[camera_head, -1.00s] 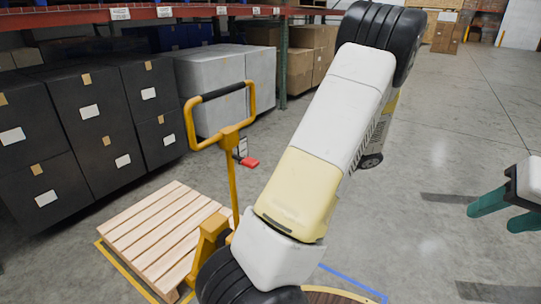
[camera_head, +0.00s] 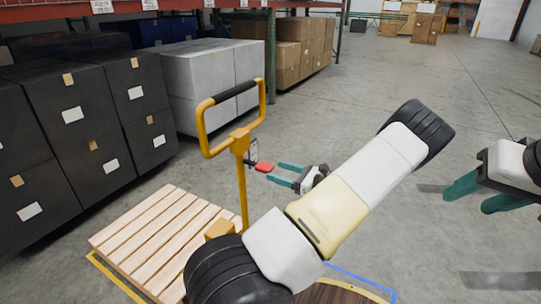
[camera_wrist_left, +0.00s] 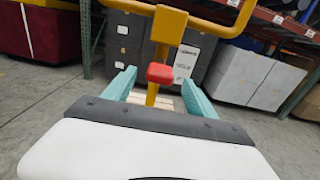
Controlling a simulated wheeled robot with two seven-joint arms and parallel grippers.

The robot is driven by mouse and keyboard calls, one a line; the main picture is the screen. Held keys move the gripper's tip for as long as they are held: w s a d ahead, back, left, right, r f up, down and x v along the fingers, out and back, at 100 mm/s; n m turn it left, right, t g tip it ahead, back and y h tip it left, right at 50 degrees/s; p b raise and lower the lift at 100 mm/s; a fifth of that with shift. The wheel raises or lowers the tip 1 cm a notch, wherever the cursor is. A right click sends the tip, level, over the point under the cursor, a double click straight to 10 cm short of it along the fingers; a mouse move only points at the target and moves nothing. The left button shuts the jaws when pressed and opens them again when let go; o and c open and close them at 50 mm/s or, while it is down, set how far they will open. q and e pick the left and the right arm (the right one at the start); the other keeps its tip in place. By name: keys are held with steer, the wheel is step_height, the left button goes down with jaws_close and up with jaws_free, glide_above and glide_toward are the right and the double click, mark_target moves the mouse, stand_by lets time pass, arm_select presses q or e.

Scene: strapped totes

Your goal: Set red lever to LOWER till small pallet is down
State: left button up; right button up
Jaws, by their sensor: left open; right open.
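The red lever (camera_head: 265,167) sticks out from the yellow pallet jack's post (camera_head: 241,185), below its looped handle (camera_head: 233,97). My left gripper (camera_head: 279,174) is open, with its teal fingertips close to the lever's right side. In the left wrist view, the red lever (camera_wrist_left: 160,73) appears between the spread fingers (camera_wrist_left: 158,90), near their tips; I cannot tell whether they touch it. The small wooden pallet (camera_head: 165,235) sits at the jack's foot, partly hidden by my left arm; its height off the floor is unclear. My right gripper (camera_head: 478,196) is open and empty at the right.
Dark boxes (camera_head: 90,150) and grey boxes (camera_head: 205,95) stand on the left under a rack. Brown cartons (camera_head: 300,55) stand behind. Yellow floor tape (camera_head: 115,278) edges the pallet. The floor at centre right is clear.

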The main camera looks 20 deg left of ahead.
mark_target(263, 166)
arm_select(q)
steer(key=a, duration=0.8)
steer(key=shift+w+a, duration=0.15)
steer(key=shift+w, duration=0.25)
jaws_close()
